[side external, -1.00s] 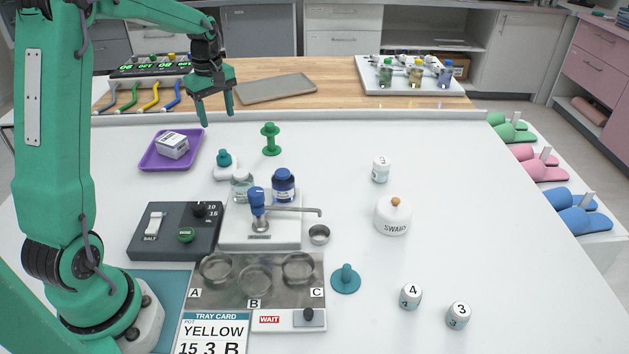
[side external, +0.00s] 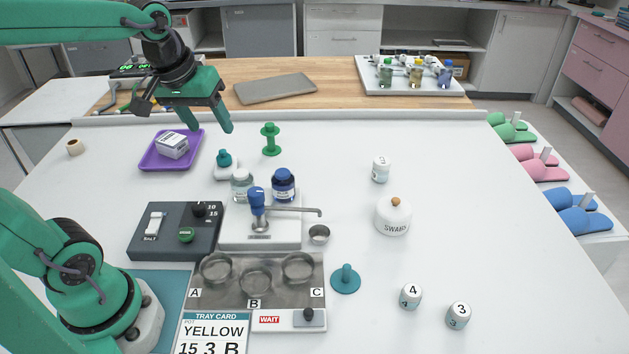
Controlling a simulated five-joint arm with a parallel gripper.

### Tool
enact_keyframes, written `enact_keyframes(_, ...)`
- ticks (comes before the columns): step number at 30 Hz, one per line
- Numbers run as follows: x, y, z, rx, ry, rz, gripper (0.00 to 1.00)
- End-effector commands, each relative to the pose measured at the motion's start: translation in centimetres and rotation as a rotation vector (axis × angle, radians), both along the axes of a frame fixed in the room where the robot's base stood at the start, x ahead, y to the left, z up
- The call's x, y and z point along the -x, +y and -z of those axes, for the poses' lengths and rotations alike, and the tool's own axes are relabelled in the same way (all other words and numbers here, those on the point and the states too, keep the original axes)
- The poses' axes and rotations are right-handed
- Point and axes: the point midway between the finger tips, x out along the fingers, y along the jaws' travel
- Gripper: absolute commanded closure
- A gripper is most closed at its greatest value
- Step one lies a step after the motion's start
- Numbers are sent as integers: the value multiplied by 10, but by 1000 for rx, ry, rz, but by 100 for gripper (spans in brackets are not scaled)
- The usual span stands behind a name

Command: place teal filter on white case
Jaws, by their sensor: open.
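A teal knobbed piece (side external: 224,158) sits on a small white base (side external: 227,173) behind the bottles. A second teal piece, a flat disc with a knob (side external: 346,280), lies on the white table at the right of the metal tray. I cannot tell for sure which of the two is the filter, or whether the white base is the case. My gripper (side external: 211,128) is open and empty, fingers down, in the air near the purple tray (side external: 150,164), behind and left of the first teal piece. It appears apart from everything.
A small white box (side external: 172,145) lies in the purple tray. A green spool (side external: 270,139) stands right of my gripper. A clear bottle (side external: 242,186) and blue bottle (side external: 283,186) stand in front of the teal piece. The table's right side has free room around the swab pot (side external: 393,215).

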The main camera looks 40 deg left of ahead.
Motion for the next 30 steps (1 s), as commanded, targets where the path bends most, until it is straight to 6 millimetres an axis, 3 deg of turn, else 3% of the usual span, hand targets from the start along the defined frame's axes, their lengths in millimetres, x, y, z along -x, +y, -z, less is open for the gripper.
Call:
enact_keyframes(6,39,-28,2,-68,-72,233,42)
enact_keyframes(12,64,-43,10,-121,-121,393,42)
enact_keyframes(18,73,-48,14,-144,-141,459,42)
enact_keyframes(30,74,-48,15,-146,-141,463,42)
